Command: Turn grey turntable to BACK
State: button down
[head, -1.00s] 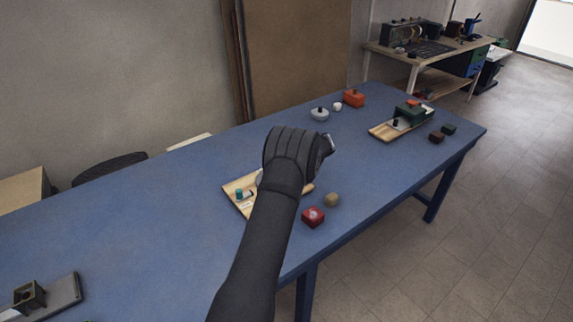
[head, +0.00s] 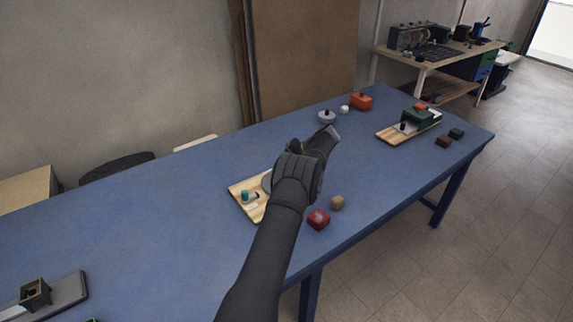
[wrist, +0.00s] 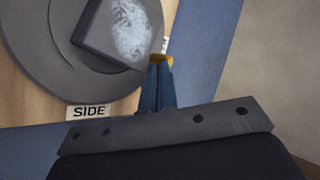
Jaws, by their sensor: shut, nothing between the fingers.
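The grey turntable (wrist: 42,62) fills the upper left of the wrist view, a round disc on a pale wooden board. A raised grey block (wrist: 118,32) with a whitish patch sits on it. A label reading SIDE (wrist: 88,111) lies by the disc's near edge. A second label (wrist: 164,45) is mostly hidden behind the block and my fingers. My gripper (wrist: 160,62) is shut and empty, its blue, yellow-tipped fingers beside the block's right corner; I cannot tell if they touch it.
A teal peg (head: 245,195) stands on the board's left part. A red block (head: 318,219) and a tan piece (head: 337,202) lie right of my arm. Another wooden board (head: 392,136) with a green block (head: 417,114) is farther back. The blue table's left middle is clear.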

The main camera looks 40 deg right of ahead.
jog(key=shift+w+a, duration=0.4)
jog(key=shift+a, duration=0.05)
dwell(0.7)
jog(key=v, duration=1.7)
jog(key=shift+s+d, duration=0.2)
jog(key=shift+d, duration=0.05)
jog(key=shift+r, duration=0.1)
jog(key=x, duration=1.7)
jog(key=shift+w+a, duration=0.15)
jog(key=shift+a, duration=0.1)
